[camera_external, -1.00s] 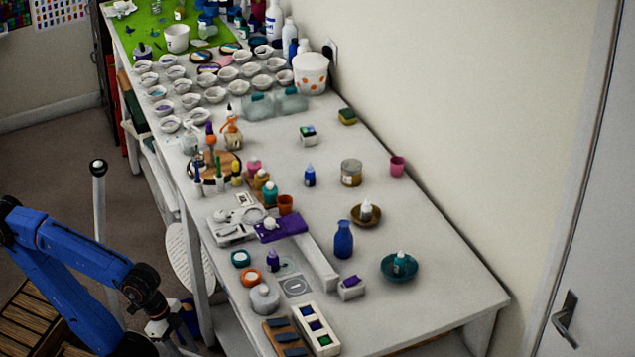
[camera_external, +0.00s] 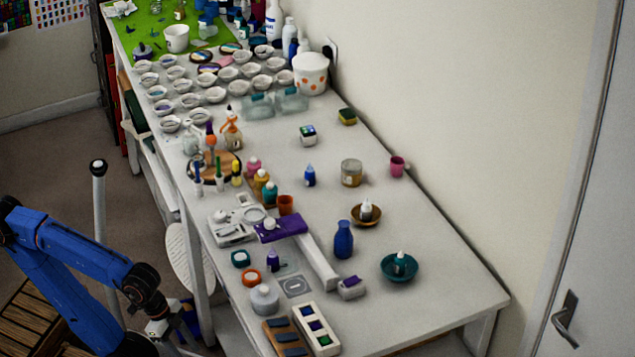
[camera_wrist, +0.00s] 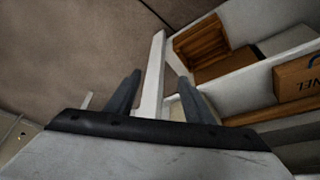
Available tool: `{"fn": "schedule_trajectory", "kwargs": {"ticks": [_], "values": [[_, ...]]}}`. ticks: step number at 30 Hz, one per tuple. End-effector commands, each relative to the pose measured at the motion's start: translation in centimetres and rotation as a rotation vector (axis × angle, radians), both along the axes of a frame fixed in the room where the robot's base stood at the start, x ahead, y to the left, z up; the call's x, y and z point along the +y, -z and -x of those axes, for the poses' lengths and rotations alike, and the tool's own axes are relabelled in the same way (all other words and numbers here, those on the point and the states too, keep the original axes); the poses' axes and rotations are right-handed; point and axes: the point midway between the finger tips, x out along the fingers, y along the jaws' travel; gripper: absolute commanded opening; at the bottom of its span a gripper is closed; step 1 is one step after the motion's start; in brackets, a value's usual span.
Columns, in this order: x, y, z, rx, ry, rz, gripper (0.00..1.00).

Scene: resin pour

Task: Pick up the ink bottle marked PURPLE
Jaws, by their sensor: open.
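A small purple dropper bottle (camera_external: 273,261) stands upright near the front edge of the white table, beside a teal-lidded jar (camera_external: 240,259) and an orange ring-shaped jar (camera_external: 251,278). Its label is too small to read. A small blue dropper bottle (camera_external: 310,176) stands further back. My gripper is in front of the table, off its near-left side, and well apart from the purple bottle. In the wrist view my gripper (camera_wrist: 160,76) is open and empty, with its two dark fingers spread. No bottle shows in the wrist view.
A pale round jar (camera_external: 265,299) and a swatch tray (camera_external: 318,330) stand near the purple bottle.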

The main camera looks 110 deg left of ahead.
Motion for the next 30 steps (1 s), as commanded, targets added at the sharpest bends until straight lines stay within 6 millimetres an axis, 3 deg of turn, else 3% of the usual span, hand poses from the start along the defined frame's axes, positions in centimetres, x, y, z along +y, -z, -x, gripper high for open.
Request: {"fn": "schedule_trajectory", "kwargs": {"ticks": [6, 10, 14, 21, 30], "values": [[0.0, -0.2, 0.0, -0.001, 0.0, 0.0, 0.48], [0.0, -2.6, -0.1, -0.004, 0.0, 0.0, 0.48], [0.0, -7.7, -0.2, -0.006, 0.0, 0.0, 0.48], [0.0, -18.6, -0.1, -0.005, 0.0, 0.0, 0.48], [0.0, -27.2, -0.1, -0.002, 0.0, 0.0, 0.48]]}}
